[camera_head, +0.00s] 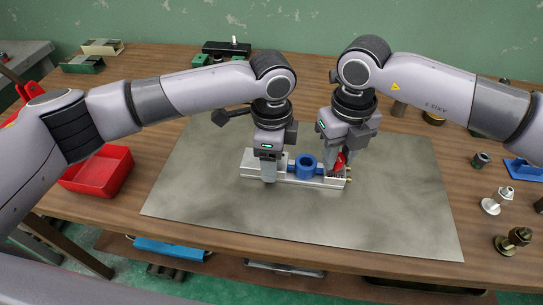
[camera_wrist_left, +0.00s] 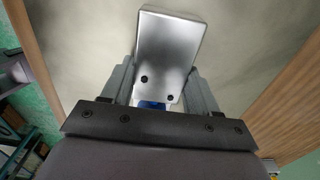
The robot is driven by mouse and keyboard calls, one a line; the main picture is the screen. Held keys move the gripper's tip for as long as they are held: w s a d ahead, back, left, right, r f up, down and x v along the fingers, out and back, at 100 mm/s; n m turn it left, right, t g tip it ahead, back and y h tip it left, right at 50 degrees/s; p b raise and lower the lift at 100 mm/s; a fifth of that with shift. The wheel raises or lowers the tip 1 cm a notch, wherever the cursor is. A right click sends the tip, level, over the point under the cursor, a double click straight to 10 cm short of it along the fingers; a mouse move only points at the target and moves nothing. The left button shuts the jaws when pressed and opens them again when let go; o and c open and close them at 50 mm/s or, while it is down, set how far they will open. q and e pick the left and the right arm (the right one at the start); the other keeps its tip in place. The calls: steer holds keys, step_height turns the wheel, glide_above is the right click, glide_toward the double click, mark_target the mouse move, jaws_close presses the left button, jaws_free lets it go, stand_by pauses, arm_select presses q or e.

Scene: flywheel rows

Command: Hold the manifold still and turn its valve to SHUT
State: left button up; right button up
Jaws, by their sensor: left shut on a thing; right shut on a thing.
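The manifold is a silver metal bar (camera_head: 250,161) lying on the grey mat, with a blue round body (camera_head: 306,167) in its middle. My left gripper (camera_head: 268,174) is shut on the bar's left end. In the left wrist view the bar's metal block (camera_wrist_left: 165,45) sits between the two fingers of my left gripper (camera_wrist_left: 164,85). A red valve handle (camera_head: 340,161) is at the bar's right end. My right gripper (camera_head: 338,158) is shut on it from above and hides most of it. The valve's markings are too small to read.
The grey mat (camera_head: 390,215) is clear around the manifold. A red bin (camera_head: 98,172) stands left of it. Metal fittings (camera_head: 498,200) and a blue part (camera_head: 523,170) stand at the right. Green and dark parts (camera_head: 225,50) line the back of the wooden table.

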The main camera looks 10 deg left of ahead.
steer(key=shift+m, duration=2.4)
steer(key=o, duration=0.7)
steer(key=shift+r, duration=4)
